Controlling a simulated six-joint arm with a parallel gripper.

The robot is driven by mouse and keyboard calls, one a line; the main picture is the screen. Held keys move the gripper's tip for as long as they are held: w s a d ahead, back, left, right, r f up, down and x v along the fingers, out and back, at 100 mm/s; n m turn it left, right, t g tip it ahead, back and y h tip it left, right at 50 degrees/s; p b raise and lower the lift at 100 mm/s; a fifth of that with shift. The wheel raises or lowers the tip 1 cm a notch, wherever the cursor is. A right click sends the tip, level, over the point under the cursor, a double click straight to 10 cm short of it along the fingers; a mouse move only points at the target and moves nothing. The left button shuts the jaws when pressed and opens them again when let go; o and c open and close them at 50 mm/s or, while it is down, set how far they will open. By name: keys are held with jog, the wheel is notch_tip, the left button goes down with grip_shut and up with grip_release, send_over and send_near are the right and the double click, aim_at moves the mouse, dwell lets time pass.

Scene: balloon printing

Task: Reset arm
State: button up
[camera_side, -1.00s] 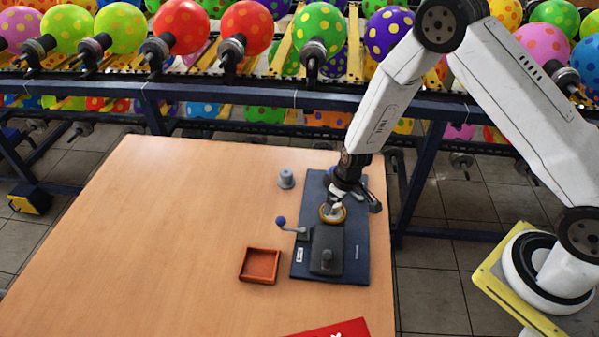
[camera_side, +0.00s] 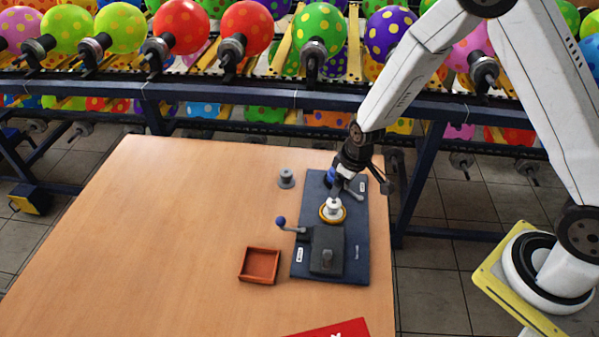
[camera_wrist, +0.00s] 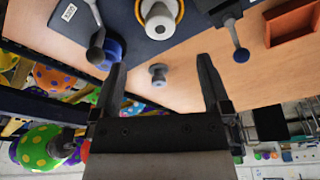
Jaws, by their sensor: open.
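My gripper (camera_side: 368,184) hangs above the far end of a dark blue fixture board (camera_side: 357,240) on the wooden table. In the wrist view my gripper (camera_wrist: 165,72) has its two dark fingers spread wide with nothing between them. A white spool-like part (camera_side: 334,206) sits upright in a yellow ring on the board; it also shows in the wrist view (camera_wrist: 159,20), beyond the fingers. A lever with a blue knob (camera_side: 280,221) stands at the board's left side. A second blue knob by the gripper is partly hidden in the side view.
A small grey cylinder (camera_side: 286,178) stands on the table (camera_side: 190,215), left of the board. An orange-brown tray (camera_side: 260,265) and a red sheet (camera_side: 328,329) lie nearer. A rack rail (camera_side: 250,97) with several balloons runs behind. The table's left is clear.

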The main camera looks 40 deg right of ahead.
jog(key=s+d+r+m, duration=0.2)
jog(key=s+r+m, duration=0.1)
jog(key=s+r, duration=1)
jog(key=shift+s+d+r+h, duration=0.3)
jog(key=shift+s+d+r, duration=0.05)
jog(key=shift+s+r, duration=0.1)
jog(key=shift+w, duration=0.1)
dwell(0.4)
